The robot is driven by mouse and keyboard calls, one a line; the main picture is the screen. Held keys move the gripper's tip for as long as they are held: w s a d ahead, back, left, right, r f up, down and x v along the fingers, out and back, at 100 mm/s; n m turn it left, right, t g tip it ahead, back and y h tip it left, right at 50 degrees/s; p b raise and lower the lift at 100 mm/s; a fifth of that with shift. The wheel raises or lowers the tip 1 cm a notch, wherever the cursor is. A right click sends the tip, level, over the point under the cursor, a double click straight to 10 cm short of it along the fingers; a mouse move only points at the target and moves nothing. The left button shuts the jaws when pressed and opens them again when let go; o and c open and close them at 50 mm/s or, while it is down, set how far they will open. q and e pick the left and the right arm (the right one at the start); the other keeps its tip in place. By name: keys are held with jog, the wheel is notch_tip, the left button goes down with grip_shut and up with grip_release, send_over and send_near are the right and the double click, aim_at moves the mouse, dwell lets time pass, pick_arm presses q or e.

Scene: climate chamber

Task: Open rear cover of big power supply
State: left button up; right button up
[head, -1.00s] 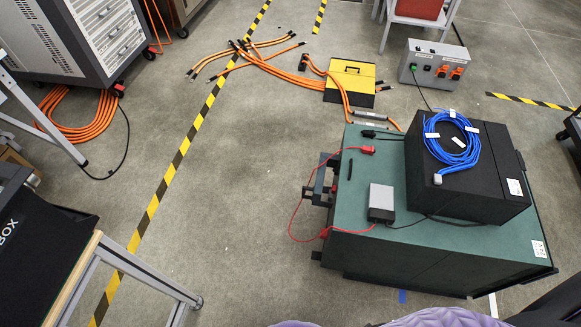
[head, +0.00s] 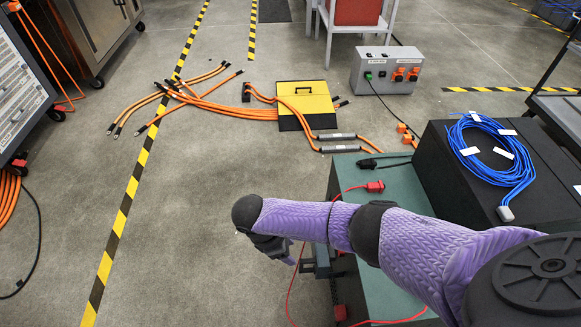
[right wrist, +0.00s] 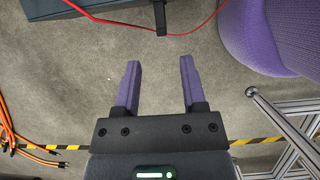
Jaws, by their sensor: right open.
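A large green box (head: 390,292), which I take to be the big power supply, stands at the lower right in the head view. Much of its top is hidden by my purple right arm. I cannot make out which face is the rear cover. Its edge (right wrist: 105,6) shows at the top of the right wrist view, with a black bracket (right wrist: 160,18) sticking out. My right gripper (right wrist: 159,62) is open and empty above the floor, beside the bracketed side and apart from it. My left gripper is not in view.
A red wire (right wrist: 185,32) hangs by the bracket. Orange cables (head: 200,100) and a yellow case (head: 305,103) lie behind.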

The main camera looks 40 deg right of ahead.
aim_at(300, 261)
jog(key=b+x, duration=0.3)
jog(key=x, duration=0.4)
jog(key=shift+s+a+f, duration=0.1)
jog(key=shift+a, duration=0.05)
jog(key=shift+s+d+f+b, duration=0.1)
jog(key=shift+d+f+b, duration=0.15)
jog(key=shift+f+b, duration=0.25)
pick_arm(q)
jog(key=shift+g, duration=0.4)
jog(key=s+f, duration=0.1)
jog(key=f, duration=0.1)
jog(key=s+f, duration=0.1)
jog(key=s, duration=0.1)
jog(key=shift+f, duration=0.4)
pick_arm(e)
jog(key=shift+r, duration=0.1)
jog(key=shift+c, duration=0.2)
grip_shut()
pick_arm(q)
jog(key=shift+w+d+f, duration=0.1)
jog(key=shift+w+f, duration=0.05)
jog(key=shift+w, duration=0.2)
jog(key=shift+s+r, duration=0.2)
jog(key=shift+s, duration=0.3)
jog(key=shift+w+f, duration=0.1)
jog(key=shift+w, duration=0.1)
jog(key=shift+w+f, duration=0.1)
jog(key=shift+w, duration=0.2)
